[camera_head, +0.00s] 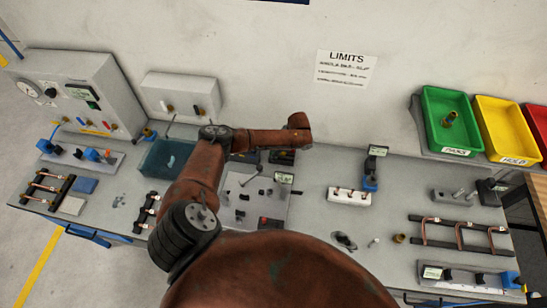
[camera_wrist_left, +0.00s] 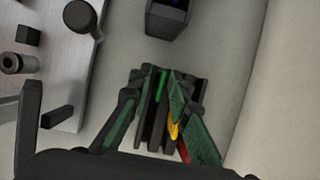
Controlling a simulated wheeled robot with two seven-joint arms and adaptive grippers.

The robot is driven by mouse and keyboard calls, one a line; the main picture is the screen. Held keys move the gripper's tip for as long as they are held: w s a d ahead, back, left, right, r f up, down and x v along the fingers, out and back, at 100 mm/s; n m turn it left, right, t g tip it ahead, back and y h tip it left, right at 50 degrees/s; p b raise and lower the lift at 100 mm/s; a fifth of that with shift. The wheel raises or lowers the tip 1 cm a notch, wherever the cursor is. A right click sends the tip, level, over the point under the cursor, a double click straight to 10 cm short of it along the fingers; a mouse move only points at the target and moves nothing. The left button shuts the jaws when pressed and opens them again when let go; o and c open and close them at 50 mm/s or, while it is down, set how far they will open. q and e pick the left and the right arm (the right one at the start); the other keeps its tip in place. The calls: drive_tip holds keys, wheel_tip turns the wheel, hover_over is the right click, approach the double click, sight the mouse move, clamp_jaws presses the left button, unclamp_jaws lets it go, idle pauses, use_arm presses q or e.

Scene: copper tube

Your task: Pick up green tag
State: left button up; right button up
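In the left wrist view a small black slotted rack (camera_wrist_left: 150,136) stands on the grey bench. A thin green tag (camera_wrist_left: 161,86) stands upright in it, with a yellow tag (camera_wrist_left: 174,130) and a red tag (camera_wrist_left: 212,155) to its right, partly covered. My left gripper (camera_wrist_left: 160,97) is open, with one dark green-sided finger on each side of the rack and tag. I cannot tell whether the fingers touch the rack. In the head view the tags cannot be made out and my brown arm covers much of the bench middle. My right gripper is not in view.
A grey panel (camera_wrist_left: 52,90) with black parts lies left of the rack in the wrist view. A black device (camera_wrist_left: 168,17) stands beyond it. In the head view, green (camera_head: 450,117), yellow (camera_head: 508,129) and red bins stand at the right. A blue-grey bin (camera_head: 165,160) is left of my arm.

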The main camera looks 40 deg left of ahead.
use_arm(q)
clamp_jaws()
drive_tip(key=shift+r, duration=0.15)
